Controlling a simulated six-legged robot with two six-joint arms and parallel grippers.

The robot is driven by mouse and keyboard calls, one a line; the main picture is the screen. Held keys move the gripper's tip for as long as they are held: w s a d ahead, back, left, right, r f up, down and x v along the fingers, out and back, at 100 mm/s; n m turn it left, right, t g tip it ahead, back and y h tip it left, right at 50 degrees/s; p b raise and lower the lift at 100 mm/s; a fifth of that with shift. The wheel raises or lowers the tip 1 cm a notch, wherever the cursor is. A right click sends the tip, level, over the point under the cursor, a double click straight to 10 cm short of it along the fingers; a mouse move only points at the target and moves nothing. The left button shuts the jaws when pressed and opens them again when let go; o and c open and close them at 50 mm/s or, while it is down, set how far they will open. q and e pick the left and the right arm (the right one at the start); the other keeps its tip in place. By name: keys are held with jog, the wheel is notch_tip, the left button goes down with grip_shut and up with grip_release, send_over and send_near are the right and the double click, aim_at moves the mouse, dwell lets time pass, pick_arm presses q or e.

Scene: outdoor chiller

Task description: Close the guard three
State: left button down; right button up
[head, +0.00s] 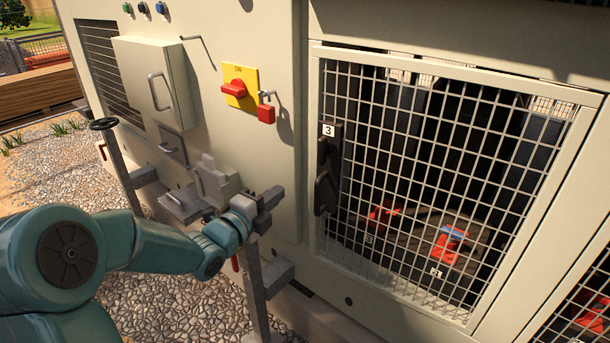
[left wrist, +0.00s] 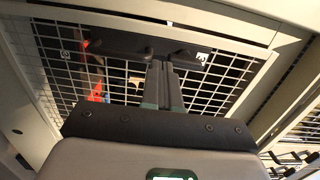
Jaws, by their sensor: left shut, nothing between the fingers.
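Guard three (head: 440,170) is a pale-framed wire mesh panel over a dark compartment at the right of the head view. A "3" label (head: 328,130) and a dark upright handle (head: 325,180) sit near its left edge. I cannot tell whether the panel is flush or slightly ajar. My left gripper (head: 270,198) is shut and empty, left of the handle and apart from it in the head view. In the left wrist view the gripper's fingers (left wrist: 163,85) point toward the mesh, and the handle (left wrist: 135,46) lies beyond their tips. My right gripper is out of view.
Left of the guard, the cabinet wall carries a yellow and red switch (head: 240,88), a red padlock (head: 266,113) and a grey box (head: 153,82). Grey posts stand by my forearm. Red-handled valves (head: 448,243) show behind the mesh. Gravel (head: 60,180) lies at the left.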

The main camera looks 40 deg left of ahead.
aim_at(314, 162)
pick_arm(q)
jog(key=w+p, duration=0.2)
jog(key=w, duration=1.1)
jog(key=shift+w, duration=0.2)
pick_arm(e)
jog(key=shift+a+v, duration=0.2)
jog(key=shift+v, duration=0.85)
pick_arm(q)
jog(key=shift+a, duration=0.1)
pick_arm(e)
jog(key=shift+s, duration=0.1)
pick_arm(q)
jog(key=shift+w+r, duration=0.1)
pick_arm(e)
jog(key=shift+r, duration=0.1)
